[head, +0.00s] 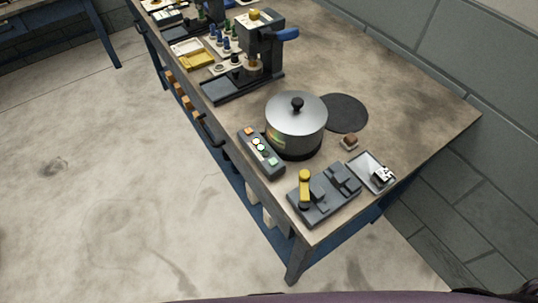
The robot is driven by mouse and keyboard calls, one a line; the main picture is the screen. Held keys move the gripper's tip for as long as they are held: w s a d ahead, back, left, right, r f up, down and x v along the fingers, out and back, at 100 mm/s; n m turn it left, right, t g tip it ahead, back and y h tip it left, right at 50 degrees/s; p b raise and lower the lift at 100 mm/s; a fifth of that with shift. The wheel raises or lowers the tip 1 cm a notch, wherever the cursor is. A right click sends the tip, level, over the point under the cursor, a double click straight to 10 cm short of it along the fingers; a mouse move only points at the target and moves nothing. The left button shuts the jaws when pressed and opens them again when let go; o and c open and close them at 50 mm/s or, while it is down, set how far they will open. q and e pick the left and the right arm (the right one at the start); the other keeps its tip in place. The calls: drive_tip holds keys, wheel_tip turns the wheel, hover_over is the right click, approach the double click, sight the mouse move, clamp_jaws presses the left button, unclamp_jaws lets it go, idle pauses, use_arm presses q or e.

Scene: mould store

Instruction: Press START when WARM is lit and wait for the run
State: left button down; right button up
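A small grey control box (266,158) lies near the front edge of the bench, just left of a lidded metal pot (296,124). Its top has an orange square at the far end, bright whitish-green round spots in the middle and a green square at the near end. The lettering is too small to read, so I cannot tell which spot is WARM or START. The pot stands on a dark round base, with its lid on. Neither of my grippers is in view.
A dark round mat (345,113) lies behind the pot. A grey fixture with a yellow handle (304,187) and a metal tray (362,168) are at the near end. A press with a blue handle (262,45) stands farther along. The floor left of the bench is clear.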

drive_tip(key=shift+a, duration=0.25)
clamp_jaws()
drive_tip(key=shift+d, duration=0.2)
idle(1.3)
